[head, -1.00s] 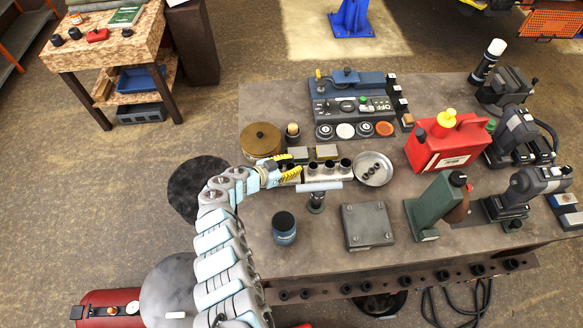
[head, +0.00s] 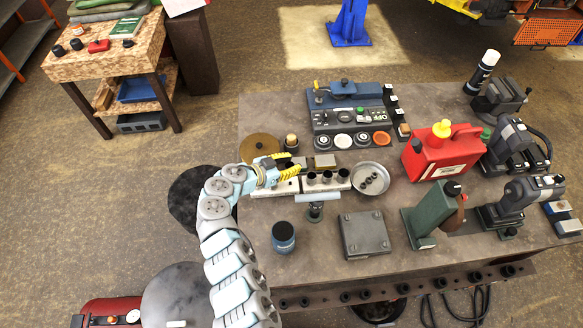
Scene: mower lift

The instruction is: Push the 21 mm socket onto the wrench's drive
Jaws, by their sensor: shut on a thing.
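My gripper (head: 289,164), with yellow fingers, is shut just above the left end of the socket rack (head: 287,188). The thing in its jaws is mostly hidden by the fingers; it appears to be the 21 mm socket, though no size mark can be read. Several dark sockets (head: 327,177) stand upright in the rack, right of my gripper. A pale bar (head: 317,197), perhaps part of the wrench, lies across a small dark green stand (head: 315,212) in front of the rack. The wrench's drive cannot be made out.
A round metal dish (head: 369,188) with small dark parts sits right of the rack. A brass-coloured round tin (head: 261,148) is behind my gripper. A blue jar (head: 284,238) and a grey plate (head: 364,235) stand in front. A red fuel can (head: 440,153) is farther right.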

